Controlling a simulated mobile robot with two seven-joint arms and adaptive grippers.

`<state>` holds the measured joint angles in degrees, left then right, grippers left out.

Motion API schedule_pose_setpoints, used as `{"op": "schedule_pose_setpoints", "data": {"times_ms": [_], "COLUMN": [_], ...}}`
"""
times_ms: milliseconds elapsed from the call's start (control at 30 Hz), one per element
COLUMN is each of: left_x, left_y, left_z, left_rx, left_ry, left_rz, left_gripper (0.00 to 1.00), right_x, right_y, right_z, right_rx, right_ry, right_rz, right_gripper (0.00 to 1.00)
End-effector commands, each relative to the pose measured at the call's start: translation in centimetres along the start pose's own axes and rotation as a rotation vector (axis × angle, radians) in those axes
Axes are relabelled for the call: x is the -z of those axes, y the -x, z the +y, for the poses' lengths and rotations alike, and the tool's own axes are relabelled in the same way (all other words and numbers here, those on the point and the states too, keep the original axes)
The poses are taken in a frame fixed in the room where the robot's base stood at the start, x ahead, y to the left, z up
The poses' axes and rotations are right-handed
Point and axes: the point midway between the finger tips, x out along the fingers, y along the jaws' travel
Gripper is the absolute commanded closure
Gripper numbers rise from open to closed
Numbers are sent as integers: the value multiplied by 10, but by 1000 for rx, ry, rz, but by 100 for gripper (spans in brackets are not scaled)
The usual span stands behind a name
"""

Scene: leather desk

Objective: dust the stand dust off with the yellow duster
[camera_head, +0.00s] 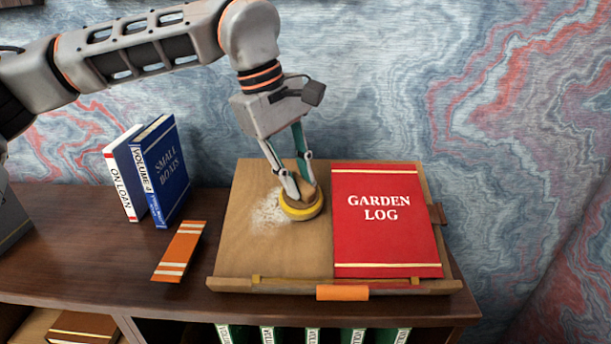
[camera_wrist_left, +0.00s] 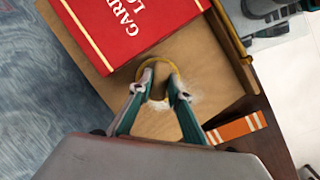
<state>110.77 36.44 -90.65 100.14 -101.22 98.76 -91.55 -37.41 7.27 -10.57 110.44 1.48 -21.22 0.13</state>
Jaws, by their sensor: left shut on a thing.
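The wooden stand (camera_head: 250,254) lies on the desk top, with a ledge along its front edge. A pale patch of dust (camera_head: 268,214) lies on the bare left half of the stand; some also shows in the left wrist view (camera_wrist_left: 182,106). My left gripper (camera_head: 306,191) is shut on the yellow duster (camera_head: 302,212), whose round yellow-rimmed head is down at the stand, at the right side of the dust. The duster also shows between the fingers in the left wrist view (camera_wrist_left: 157,61). Whether it touches the surface is hard to tell. My right gripper is not in view.
The red Garden Log book (camera_head: 386,240) covers the stand's right half, close beside the duster. Two upright blue books, On Loan (camera_head: 122,178) and Small Boats (camera_head: 166,172), stand at left. An orange striped item (camera_head: 180,250) lies on the desk (camera_head: 60,235). The marbled wall is behind.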

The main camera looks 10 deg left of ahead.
Motion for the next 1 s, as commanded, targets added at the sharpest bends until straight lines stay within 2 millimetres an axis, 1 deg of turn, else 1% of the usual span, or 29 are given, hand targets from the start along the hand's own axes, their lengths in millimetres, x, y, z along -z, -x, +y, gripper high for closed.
{"op": "schedule_pose_setpoints", "data": {"times_ms": [233,567,1000], "left_x": [12,18,40], "left_y": [7,9,15], "left_z": [-14,-20,-43], "left_rx": [0,0,0], "left_ry": [0,0,0], "left_rz": [0,0,0], "left_gripper": [100,100,100], "right_x": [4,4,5], "right_y": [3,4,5], "right_z": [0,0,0], "right_rx": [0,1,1], "right_ry": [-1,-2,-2], "right_rz": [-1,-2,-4], "right_gripper": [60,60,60]}}
